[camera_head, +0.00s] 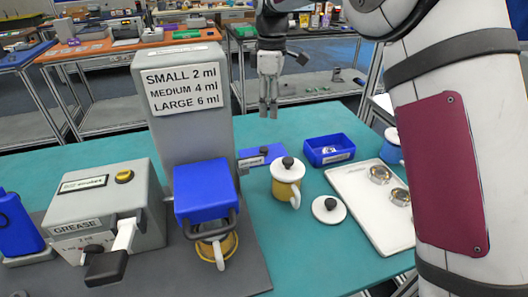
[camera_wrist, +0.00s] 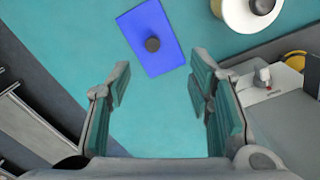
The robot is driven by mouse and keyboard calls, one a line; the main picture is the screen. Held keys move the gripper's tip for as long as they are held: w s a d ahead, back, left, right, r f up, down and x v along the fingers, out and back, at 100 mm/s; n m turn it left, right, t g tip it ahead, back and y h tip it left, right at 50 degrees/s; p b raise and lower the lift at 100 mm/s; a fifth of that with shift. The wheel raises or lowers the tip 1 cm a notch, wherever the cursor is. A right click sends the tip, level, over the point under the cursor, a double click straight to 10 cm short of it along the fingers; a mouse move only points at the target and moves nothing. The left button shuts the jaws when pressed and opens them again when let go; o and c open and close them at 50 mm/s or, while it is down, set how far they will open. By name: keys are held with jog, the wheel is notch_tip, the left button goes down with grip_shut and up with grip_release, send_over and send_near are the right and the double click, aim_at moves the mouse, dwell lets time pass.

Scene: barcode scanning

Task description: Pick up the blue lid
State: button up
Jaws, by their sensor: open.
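My gripper (camera_head: 268,106) hangs above the table, fingers pointing down, over the area behind the lid. In the wrist view my gripper (camera_wrist: 160,75) is open, with bare teal table between its fingers. It is apart from the lid and holds nothing.
The blue box (camera_head: 328,150) stands right of the lid. A yellow mug with white lid (camera_head: 287,178), a loose white lid (camera_head: 329,209) and a white tray (camera_head: 356,196) are nearby. The tall grey dispenser (camera_head: 186,110) stands close on the left. Teal table behind the lid is clear.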

jog(key=w+a+f, duration=0.1)
jog(key=f, duration=0.1)
send_over(264, 149)
jog(key=shift+n, duration=0.4)
jog(key=f, duration=0.8)
jog(key=shift+s+d+f+p, duration=0.15)
jog(key=shift+s+f+p, duration=0.1)
jog(key=shift+p, duration=0.1)
jog(key=shift+w+f+p, duration=0.2)
jog(key=shift+f+p, duration=0.05)
jog(key=shift+f, duration=1.1)
jog(key=shift+w+f+p, duration=0.15)
jog(key=shift+f+p, duration=0.05)
jog(key=shift+f, duration=1.1)
grip_shut()
